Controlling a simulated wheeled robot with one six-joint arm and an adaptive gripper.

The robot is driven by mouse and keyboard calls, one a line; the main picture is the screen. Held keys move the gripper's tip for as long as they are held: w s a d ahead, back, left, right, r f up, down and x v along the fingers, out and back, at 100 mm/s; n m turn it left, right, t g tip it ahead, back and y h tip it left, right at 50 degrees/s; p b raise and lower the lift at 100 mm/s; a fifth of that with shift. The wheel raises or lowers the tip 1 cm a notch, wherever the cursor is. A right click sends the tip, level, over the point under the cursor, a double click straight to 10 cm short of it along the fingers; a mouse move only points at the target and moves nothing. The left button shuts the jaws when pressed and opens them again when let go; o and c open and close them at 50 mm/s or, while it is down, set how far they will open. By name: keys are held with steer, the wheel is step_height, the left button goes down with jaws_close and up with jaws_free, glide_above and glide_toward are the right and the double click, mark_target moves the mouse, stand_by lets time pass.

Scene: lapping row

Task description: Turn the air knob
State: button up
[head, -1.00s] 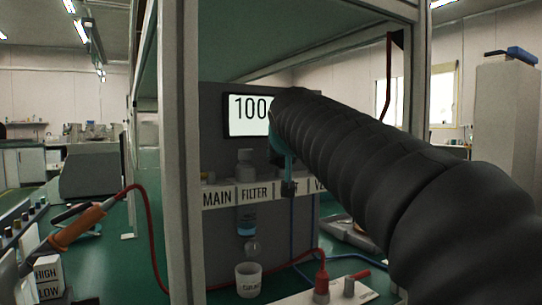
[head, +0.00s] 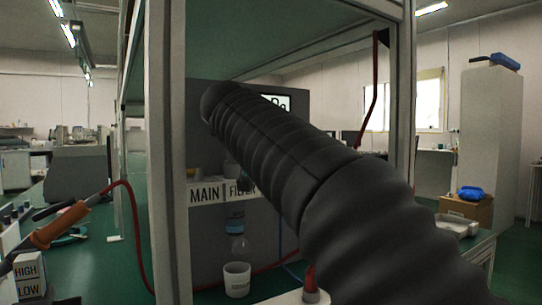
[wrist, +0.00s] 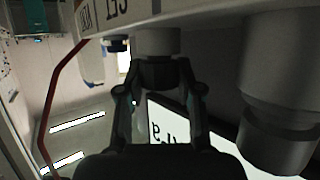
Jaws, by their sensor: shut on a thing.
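In the wrist view my gripper (wrist: 160,72) has its two fingers closed around the dark end of a short grey cylindrical knob (wrist: 157,42) under a pale labelled strip. The label near it is upside down and partly cut off, so I cannot tell if it reads "air". In the head view my black sleeved arm reaches across the grey panel (head: 203,148), hiding the gripper and the knob. The strip (head: 205,194) shows MAIN and part of FILTER. The lit display (head: 273,102) is mostly covered by my arm; it also shows in the wrist view (wrist: 172,135).
A large grey cylinder (wrist: 283,85) stands close to the right of the gripper in the wrist view. A red cable (wrist: 62,85) hangs at left. In the head view, a white frame post (head: 167,150) stands left of the panel. A white cup (head: 237,281) sits below the strip.

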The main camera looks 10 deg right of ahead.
steer(key=shift+f, duration=0.1)
steer(key=o, duration=1.2)
steer(key=shift+y, duration=0.3)
steer(key=shift+d+r+n+t+y+p, duration=0.1)
steer(key=shift+n+t+y+p, duration=0.2)
steer(key=shift+n+y, duration=0.2)
steer(key=shift+d+r+n+t+y+p, duration=0.1)
steer(key=shift+n+t+y+p, duration=0.1)
steer(key=shift+n+y+p, duration=0.3)
steer(key=shift+a+f+n+t+y+p, duration=0.1)
steer(key=shift+n+t+y+p, duration=0.35)
steer(key=shift+n+y, duration=1.35)
steer(key=shift+n+y+b, duration=0.5)
steer(key=shift+n+y, duration=0.5)
steer(key=shift+y, duration=0.2)
